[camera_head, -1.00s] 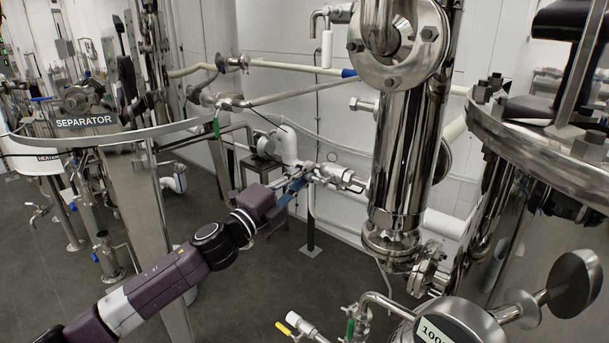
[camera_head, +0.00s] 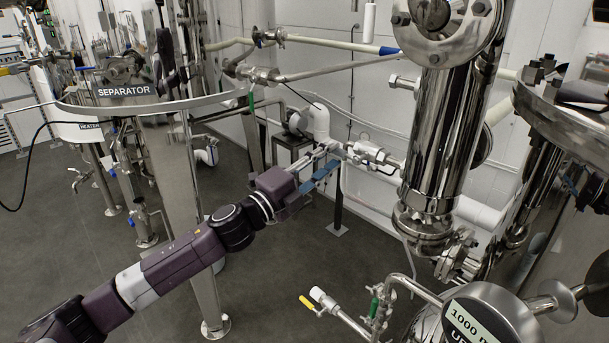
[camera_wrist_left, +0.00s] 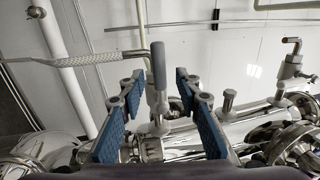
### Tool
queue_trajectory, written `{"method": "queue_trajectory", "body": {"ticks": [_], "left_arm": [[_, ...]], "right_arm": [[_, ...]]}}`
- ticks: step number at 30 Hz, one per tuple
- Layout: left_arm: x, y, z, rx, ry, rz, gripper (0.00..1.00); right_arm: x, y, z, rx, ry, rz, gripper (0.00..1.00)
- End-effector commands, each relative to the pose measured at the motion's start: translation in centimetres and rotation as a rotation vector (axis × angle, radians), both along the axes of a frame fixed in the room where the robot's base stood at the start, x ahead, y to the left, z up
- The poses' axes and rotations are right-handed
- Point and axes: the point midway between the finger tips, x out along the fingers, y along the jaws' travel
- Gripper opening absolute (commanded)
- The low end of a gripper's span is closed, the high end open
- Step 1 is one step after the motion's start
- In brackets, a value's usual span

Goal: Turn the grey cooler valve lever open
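The grey valve lever (camera_wrist_left: 158,66) stands upright in the left wrist view, on a metal valve in a pipe. My left gripper (camera_wrist_left: 155,92) is open, with one blue-padded finger on each side of the lever and visible gaps beside it. The lever is not held. In the head view, my left gripper (camera_head: 318,172) reaches the small metal valve (camera_head: 368,153) beside the tall steel column. The lever cannot be made out clearly there. My right gripper is not in view.
The steel column (camera_head: 440,140) stands just right of the valve. A white pipe elbow (camera_head: 318,120) is behind the gripper. The separator tank (camera_head: 160,180) is to the left. Floor between is clear.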

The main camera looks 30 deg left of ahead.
Motion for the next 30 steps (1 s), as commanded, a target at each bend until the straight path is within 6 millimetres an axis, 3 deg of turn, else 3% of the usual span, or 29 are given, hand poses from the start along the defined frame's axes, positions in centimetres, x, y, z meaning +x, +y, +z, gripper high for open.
{"method": "queue_trajectory", "body": {"ticks": [18,30], "left_arm": [[-6.5,2.4,-1.5,-0.001,0.001,0.000,0.31],[-7.7,2.8,-1.6,0.001,-0.001,0.000,0.31]], "right_arm": [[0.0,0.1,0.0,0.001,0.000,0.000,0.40],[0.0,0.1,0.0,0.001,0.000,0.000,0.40]]}}
